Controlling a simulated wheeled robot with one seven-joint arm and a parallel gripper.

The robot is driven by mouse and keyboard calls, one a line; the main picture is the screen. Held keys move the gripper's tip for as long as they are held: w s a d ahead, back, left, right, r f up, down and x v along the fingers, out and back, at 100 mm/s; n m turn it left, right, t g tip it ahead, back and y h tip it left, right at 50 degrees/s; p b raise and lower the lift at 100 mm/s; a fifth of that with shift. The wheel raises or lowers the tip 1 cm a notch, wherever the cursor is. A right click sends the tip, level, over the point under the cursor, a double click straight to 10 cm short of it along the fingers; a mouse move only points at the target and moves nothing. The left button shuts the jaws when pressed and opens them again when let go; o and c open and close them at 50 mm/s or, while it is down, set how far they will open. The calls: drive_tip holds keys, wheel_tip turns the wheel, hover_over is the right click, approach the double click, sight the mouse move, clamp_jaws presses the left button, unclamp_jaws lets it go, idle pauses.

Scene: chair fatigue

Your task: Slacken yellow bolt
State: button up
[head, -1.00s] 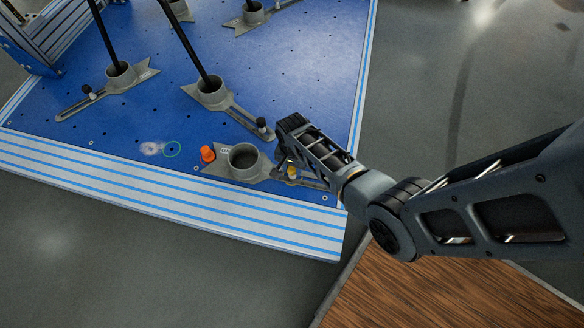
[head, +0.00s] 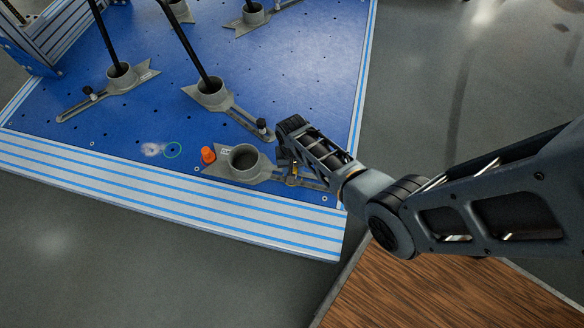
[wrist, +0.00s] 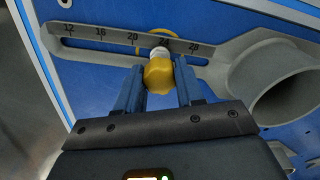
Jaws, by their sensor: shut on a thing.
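A yellow ring lies around the bolt's base in the wrist view.
An orange cap (head: 208,154) stands left of the bracket's round cup (head: 243,158). Another bracket with a black rod (head: 185,45) and a black-knobbed bolt (head: 262,125) is just behind my gripper. The blue platform (head: 150,110) has a striped front edge.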

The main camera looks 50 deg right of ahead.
drive_tip(key=n, duration=0.4)
drive_tip(key=o, duration=1)
drive_tip(key=shift+o, duration=0.2)
drive_tip(key=shift+r+m+p, duration=0.1)
drive_tip(key=shift+m+p, duration=0.35)
drive_tip(key=shift+m, duration=1.65)
